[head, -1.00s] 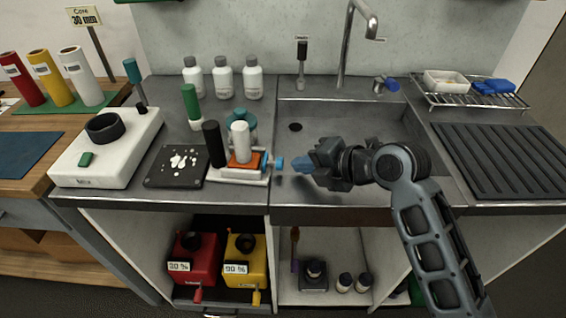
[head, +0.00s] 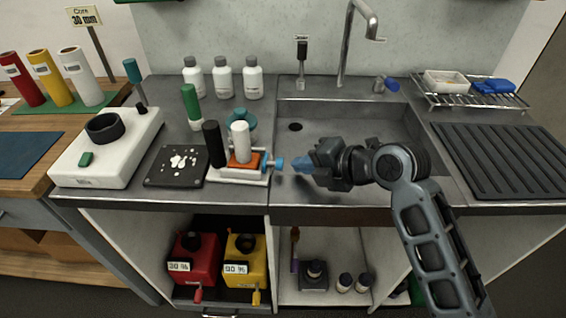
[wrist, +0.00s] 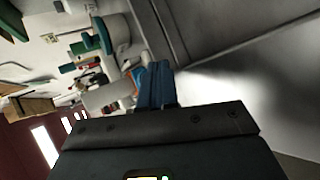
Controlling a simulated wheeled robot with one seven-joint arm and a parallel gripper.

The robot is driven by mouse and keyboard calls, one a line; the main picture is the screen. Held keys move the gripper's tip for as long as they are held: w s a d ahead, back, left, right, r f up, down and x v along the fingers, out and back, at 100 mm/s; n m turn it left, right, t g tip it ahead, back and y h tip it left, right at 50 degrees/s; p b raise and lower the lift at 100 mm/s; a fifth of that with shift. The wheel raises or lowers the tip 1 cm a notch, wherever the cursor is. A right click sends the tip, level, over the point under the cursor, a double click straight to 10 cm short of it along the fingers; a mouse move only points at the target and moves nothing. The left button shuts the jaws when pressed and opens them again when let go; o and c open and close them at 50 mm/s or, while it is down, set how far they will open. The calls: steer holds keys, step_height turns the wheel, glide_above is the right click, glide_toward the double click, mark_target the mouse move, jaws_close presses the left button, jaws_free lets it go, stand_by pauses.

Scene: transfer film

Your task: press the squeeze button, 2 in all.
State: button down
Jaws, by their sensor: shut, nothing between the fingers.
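A small device with a white base (head: 236,177) stands at the front edge of the counter, left of the sink. It carries an orange block (head: 243,161), a white roller (head: 240,140) and a blue knob (head: 279,163) on its right side, which looks like the squeeze button. My gripper (head: 300,164) is shut and empty, its blue fingertips just right of the knob at about the same height, with a small gap. In the wrist view, the shut blue fingers (wrist: 155,86) point toward the device, whose orange part shows beside them; the fingers hide the knob there.
A black roller (head: 213,145) stands close left of the device, with a dark plate (head: 176,165) beyond. A white machine (head: 104,150) is further left. White bottles (head: 223,77) stand behind. The sink basin (head: 340,130) lies behind my gripper; a ridged mat (head: 500,160) is to the right.

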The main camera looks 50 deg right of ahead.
steer(key=shift+w+a, duration=0.1)
steer(key=shift+w, duration=0.1)
steer(key=shift+w+a, duration=0.15)
steer(key=shift+w, duration=0.05)
steer(key=shift+w+a, duration=0.45)
steer(key=shift+w, duration=0.2)
stand_by(1.4)
steer(key=shift+s, duration=0.1)
steer(key=shift+s+d, duration=0.7)
steer(key=shift+s, duration=0.25)
steer(key=shift+s+d, duration=0.7)
steer(key=shift+s, duration=0.35)
steer(key=shift+s+d, duration=0.7)
steer(key=shift+s, duration=0.35)
